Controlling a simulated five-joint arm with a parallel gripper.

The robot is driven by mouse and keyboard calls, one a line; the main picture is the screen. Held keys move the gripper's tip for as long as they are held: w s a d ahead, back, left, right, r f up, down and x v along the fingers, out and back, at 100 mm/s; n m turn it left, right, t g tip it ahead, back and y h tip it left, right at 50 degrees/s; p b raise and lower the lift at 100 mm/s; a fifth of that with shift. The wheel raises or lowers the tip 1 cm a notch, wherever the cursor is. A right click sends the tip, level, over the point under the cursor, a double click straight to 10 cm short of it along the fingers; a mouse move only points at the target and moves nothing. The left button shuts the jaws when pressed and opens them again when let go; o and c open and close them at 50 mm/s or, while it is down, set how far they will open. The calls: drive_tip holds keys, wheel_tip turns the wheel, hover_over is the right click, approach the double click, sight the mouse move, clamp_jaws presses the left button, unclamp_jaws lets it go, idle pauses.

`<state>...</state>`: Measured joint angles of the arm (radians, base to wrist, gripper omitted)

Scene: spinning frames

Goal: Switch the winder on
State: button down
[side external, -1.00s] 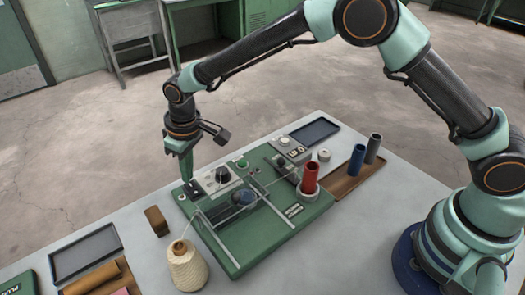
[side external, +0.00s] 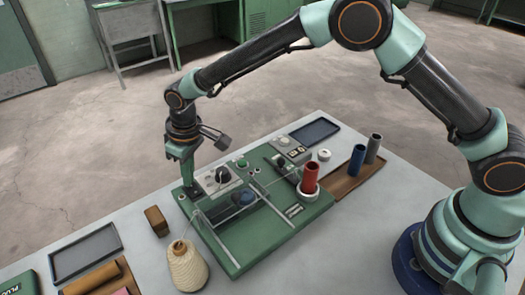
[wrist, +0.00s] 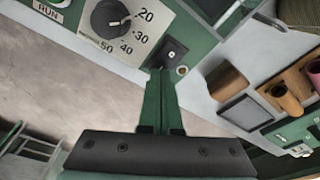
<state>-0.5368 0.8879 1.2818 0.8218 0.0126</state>
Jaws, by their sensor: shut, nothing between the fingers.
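The winder (side external: 262,240) is a green machine on the table, with a pale control panel (side external: 213,186). The panel carries a black dial (side external: 222,175), also in the wrist view (wrist: 108,19), and a green button or lamp (side external: 242,162) by a RUN label (wrist: 46,11). A small black switch (wrist: 172,52) sits at the panel's near-left end; its rocker position is unclear. My gripper (side external: 188,184) is shut and empty, pointing down with its tips at this switch. In the wrist view the fingertips (wrist: 161,73) overlap the switch's edge; contact cannot be told.
A yarn cone (side external: 187,266) stands at the front, its thread leading to the winder. A red tube (side external: 310,179) stands on the winder's right. Blue (side external: 357,160) and grey (side external: 373,148) tubes stand on a brown tray. A brown block (side external: 156,221) lies left of the winder.

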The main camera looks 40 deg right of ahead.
drive_tip(key=shift+f, duration=0.3)
drive_tip(key=shift+r, duration=3.55)
